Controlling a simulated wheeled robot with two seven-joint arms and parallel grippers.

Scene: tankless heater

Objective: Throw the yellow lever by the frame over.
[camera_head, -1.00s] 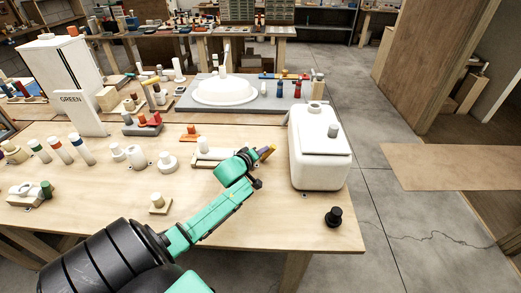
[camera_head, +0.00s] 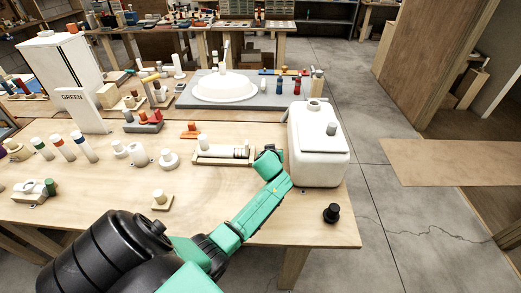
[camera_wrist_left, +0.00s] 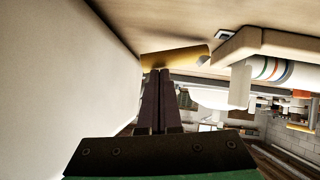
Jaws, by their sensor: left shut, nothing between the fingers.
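The yellow lever (camera_wrist_left: 178,57) shows in the left wrist view, just past the tips of my left gripper (camera_wrist_left: 160,72). It lies crosswise to the fingers; I cannot tell whether they touch it. The fingers are shut with nothing between them. In the head view my wrist (camera_head: 268,165) is between the frame and the white tank, and it hides the fingers and the lever. The low pale frame (camera_head: 215,158) carries a striped roller (camera_head: 240,152). The roller also shows in the left wrist view (camera_wrist_left: 275,70). My right gripper is in neither view.
The white tank (camera_head: 318,160) stands close on the right of my wrist and fills the left of the wrist view (camera_wrist_left: 60,60). Several small pegs and blocks stand on the left of the wooden table (camera_head: 110,185). A black knob (camera_head: 332,213) is near the right edge.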

